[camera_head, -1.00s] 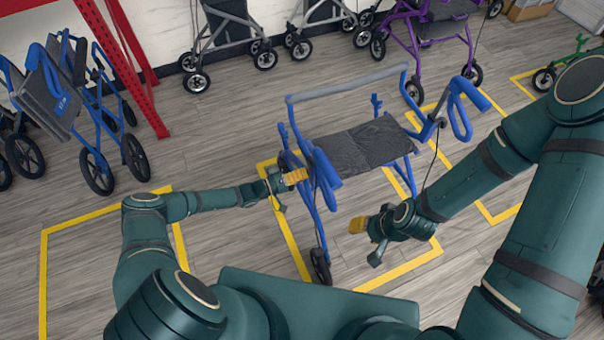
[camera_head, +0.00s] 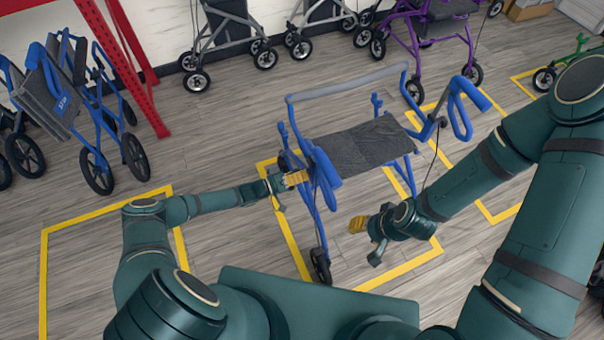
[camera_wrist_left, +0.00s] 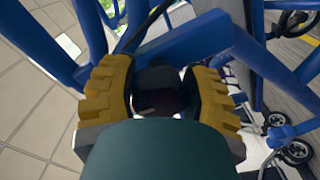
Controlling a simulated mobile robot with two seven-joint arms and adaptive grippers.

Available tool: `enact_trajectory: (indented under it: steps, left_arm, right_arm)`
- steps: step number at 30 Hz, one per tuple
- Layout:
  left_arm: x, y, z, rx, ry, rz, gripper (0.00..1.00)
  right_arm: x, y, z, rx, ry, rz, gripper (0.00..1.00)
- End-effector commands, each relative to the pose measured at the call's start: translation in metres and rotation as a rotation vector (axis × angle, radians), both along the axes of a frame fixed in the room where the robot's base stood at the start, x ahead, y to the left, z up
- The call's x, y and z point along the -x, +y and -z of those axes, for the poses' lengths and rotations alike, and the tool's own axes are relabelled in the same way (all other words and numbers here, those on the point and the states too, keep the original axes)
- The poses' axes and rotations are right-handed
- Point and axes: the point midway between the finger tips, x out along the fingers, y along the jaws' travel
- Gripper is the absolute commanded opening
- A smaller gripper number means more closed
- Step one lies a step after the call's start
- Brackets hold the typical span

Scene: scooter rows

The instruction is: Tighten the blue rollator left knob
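The blue rollator (camera_head: 318,205) stands upright on the floor ahead of me, with a dark seat. My left gripper (camera_head: 296,178) is at the left side of its frame, by the blue tubes. In the left wrist view, the two yellow ridged fingers of the left gripper (camera_wrist_left: 160,88) are apart. A dark rounded part (camera_wrist_left: 158,77) lies between them; it may be the left knob, but shadow hides its outline. I cannot tell whether the fingers press on it. My right gripper (camera_head: 358,225) is in front of the rollator's right half, apart from it; its finger gap does not show.
Yellow floor tape (camera_head: 292,237) outlines the rollator's bay. A folded blue rollator (camera_head: 98,110) stands at the left by a red post (camera_head: 133,75). A purple rollator (camera_head: 432,42) and grey ones (camera_head: 226,38) line the back. The bay at the left is clear.

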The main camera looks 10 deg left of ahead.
Motion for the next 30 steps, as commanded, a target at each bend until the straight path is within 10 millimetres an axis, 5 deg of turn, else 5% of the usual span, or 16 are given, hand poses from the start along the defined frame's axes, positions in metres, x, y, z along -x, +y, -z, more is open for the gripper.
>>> enact_trajectory:
  steps: [2,14,30]
  left_arm:
    - [0.0,0.002,0.001,-0.003,0.001,-0.002,0.78]
    - [0.002,0.004,0.0,0.0,0.001,-0.001,0.78]
    - [0.055,0.083,0.0,-0.002,0.002,-0.003,0.78]
  right_arm:
    - [0.0,0.0,0.0,0.0,0.0,0.0,0.47]
    - [0.0,0.0,0.0,0.0,0.0,0.0,0.47]
    - [0.0,0.0,0.0,0.0,0.0,0.0,0.47]
